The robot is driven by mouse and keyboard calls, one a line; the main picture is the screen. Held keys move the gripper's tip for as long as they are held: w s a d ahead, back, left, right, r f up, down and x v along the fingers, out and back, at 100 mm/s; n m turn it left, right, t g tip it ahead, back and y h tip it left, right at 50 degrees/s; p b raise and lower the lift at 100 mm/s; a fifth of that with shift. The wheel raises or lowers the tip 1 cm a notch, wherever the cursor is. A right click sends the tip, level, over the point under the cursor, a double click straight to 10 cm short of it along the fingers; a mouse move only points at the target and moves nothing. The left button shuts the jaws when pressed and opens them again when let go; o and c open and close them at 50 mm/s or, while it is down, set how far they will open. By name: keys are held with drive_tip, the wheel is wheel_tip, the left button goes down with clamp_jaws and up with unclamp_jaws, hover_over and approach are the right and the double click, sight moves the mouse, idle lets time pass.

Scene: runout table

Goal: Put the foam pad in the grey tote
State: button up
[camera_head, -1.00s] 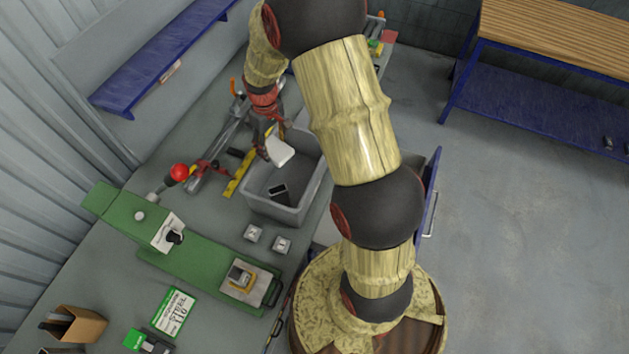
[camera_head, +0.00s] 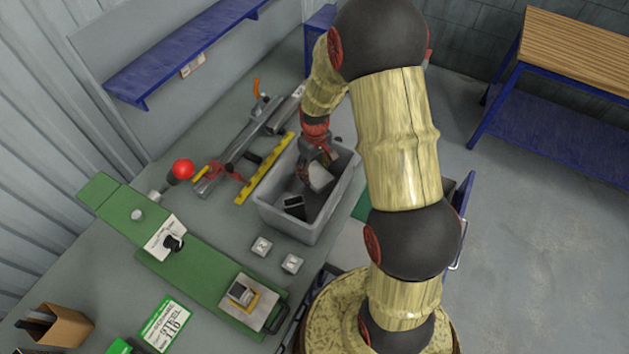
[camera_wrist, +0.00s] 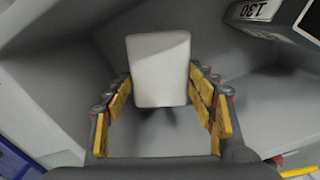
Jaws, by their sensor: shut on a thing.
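The foam pad (camera_head: 320,177) is a pale, rounded block. My gripper (camera_head: 312,167) is shut on it, inside the walls of the grey tote (camera_head: 277,224). In the wrist view the pad (camera_wrist: 158,70) sits between the yellow-padded fingers of my gripper (camera_wrist: 160,100), with the tote's grey floor and walls (camera_wrist: 60,95) around it. I cannot tell whether the pad touches the tote floor. The far part of the tote is hidden behind my arm.
A dark boxy object (camera_head: 294,206) lies in the tote; it shows in the wrist view (camera_wrist: 275,22) near the pad. Two small grey blocks (camera_head: 262,246) stand in front of the tote. A yellow bar (camera_head: 264,168) lies along its left side. A green fixture (camera_head: 190,270) is nearer.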

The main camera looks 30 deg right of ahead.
sight(315, 178)
drive_tip(key=shift+f, duration=2.2)
drive_tip(key=shift+f, duration=0.1)
drive_tip(key=o, duration=0.8)
